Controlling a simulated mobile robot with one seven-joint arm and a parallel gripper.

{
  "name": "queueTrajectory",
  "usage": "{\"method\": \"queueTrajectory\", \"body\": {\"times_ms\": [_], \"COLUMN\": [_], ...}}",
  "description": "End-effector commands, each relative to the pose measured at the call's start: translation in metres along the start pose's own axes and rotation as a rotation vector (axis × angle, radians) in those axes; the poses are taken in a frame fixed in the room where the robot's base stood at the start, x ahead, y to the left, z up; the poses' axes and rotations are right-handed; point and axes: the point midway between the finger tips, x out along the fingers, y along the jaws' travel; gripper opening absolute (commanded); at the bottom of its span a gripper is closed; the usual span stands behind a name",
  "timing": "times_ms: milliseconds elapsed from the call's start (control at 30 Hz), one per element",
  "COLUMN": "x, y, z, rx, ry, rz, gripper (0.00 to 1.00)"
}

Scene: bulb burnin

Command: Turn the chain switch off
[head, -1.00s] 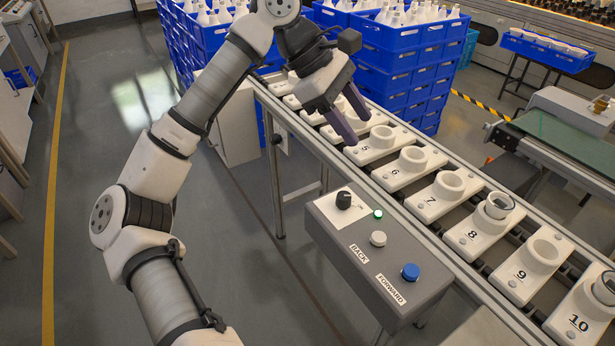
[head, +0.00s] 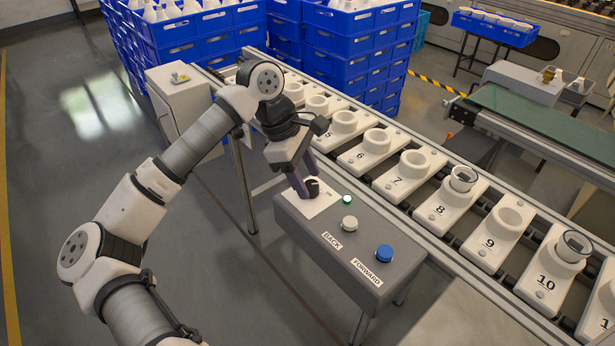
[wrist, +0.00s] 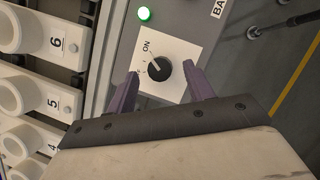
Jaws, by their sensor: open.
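The chain switch is a black rotary knob (wrist: 158,70) on a white plate (wrist: 174,50) marked ON in the wrist view. Its pale pointer line is turned toward the ON mark. In the head view the knob (head: 312,187) is partly hidden by my fingers. My gripper (head: 303,184) is open, with its purple fingertips at the knob. In the wrist view the fingers of my gripper (wrist: 157,84) stand on either side of the knob, apart from it in the picture. I cannot tell whether they touch it. A green lamp (head: 347,199) beside the plate is lit.
The grey control box (head: 310,231) also carries a white BACK button (head: 349,223) and a blue FORWARD button (head: 384,253). The conveyor (head: 440,235) with numbered white holders runs close behind it. Blue crates (head: 345,50) are stacked beyond the conveyor.

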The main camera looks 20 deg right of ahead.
Motion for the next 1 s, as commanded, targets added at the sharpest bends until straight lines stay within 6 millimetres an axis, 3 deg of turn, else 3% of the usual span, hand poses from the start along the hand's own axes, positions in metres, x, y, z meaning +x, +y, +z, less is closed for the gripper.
{"method": "queueTrajectory", "body": {"times_ms": [133, 433, 767, 1000], "x": [0.0094, 0.0109, 0.0106, 0.0117], "y": [-0.0004, -0.0002, -0.0002, -0.0005], "z": [0.0002, 0.0003, 0.0003, -0.0003], "rx": [0.000, 0.000, 0.000, -0.020], "ry": [-0.001, -0.001, -0.001, 0.000], "rz": [-0.001, 0.000, -0.001, 0.008], "gripper": [0.52, 0.51, 0.08, 0.08]}}
